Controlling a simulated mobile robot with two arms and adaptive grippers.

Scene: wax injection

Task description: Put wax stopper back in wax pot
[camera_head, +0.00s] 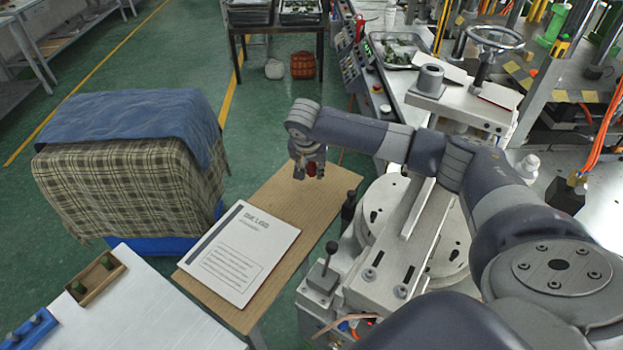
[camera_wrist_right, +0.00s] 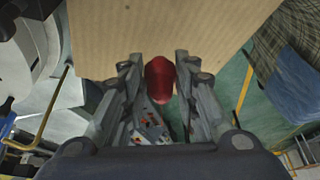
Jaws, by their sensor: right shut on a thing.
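My right gripper (camera_head: 310,174) is above the tan board, past the far edge of the white booklet. It points down and is shut on a small red rounded piece, which I take to be the wax stopper (camera_head: 311,168). In the right wrist view the red stopper (camera_wrist_right: 160,80) sits between the two fingers (camera_wrist_right: 163,85). A short grey cylinder with a dark round opening (camera_head: 430,78) stands on the white machine to the right. I cannot tell for sure whether it is the wax pot. My left gripper is not in view.
The tan board (camera_head: 325,195) carries a white booklet (camera_head: 241,252). A cloth-covered stack (camera_head: 130,180) stands at left. The white machine (camera_head: 455,105) and a round plate (camera_head: 385,205) are beside and under my right arm. Green floor is free behind the board.

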